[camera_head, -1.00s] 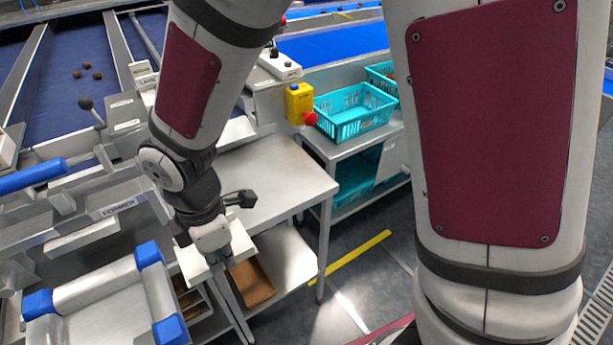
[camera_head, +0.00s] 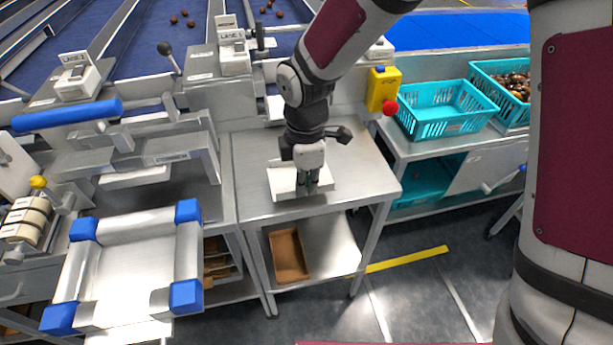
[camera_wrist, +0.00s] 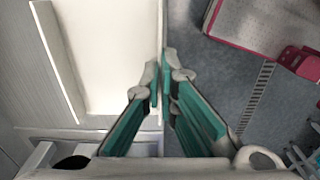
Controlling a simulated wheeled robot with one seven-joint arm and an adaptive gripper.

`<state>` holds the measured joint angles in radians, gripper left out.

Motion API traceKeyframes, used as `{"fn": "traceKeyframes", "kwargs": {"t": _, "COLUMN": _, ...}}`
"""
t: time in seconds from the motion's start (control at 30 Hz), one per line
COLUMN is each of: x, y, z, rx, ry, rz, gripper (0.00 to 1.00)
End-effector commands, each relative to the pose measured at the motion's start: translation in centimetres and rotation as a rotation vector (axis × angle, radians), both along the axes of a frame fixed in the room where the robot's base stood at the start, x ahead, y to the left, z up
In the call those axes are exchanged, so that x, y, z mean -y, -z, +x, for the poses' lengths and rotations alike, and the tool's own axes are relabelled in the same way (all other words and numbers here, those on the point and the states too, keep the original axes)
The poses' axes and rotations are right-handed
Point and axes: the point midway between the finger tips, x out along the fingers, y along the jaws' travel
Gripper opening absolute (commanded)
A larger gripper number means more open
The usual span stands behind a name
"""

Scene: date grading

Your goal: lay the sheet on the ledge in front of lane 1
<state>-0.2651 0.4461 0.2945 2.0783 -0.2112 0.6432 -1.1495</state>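The sheet (camera_head: 284,184) is a flat white piece above the small steel table (camera_head: 252,150) in the head view. My gripper (camera_head: 308,184) points down at it. In the wrist view the teal-padded fingers of my gripper (camera_wrist: 162,75) are close together at the right edge of the white sheet (camera_wrist: 105,50), apparently with that edge between them. Whether the sheet touches the tabletop cannot be told. Lane signs (camera_head: 77,66) stand at the back left, their lettering hard to read. A grey metal ledge (camera_head: 170,157) runs in front of the left lane.
A blue-cornered padded frame (camera_head: 130,260) stands at the front left. A blue bar (camera_head: 66,115) and levers stick out above the ledge. A yellow box with a red button (camera_head: 383,90) and teal crates (camera_head: 445,108) are at the right. A brown tray (camera_head: 288,255) lies on the lower shelf.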

Motion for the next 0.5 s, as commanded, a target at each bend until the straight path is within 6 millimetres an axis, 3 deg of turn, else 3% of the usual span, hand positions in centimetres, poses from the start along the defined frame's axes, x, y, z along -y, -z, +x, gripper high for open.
{"fn": "traceKeyframes", "kwargs": {"t": 0.1, "x": -0.1, "y": 0.2, "z": 1.5, "rx": 0.0, "ry": 0.001, "rz": 0.001, "gripper": 0.0}}
{"fn": "traceKeyframes", "kwargs": {"t": 0.33, "x": -0.2, "y": 0.3, "z": 2.9, "rx": 0.0, "ry": 0.001, "rz": 0.0, "gripper": 0.0}}
{"fn": "traceKeyframes", "kwargs": {"t": 0.5, "x": -0.2, "y": 2.8, "z": 2.8, "rx": -0.004, "ry": -0.001, "rz": -0.002, "gripper": 0.0}}
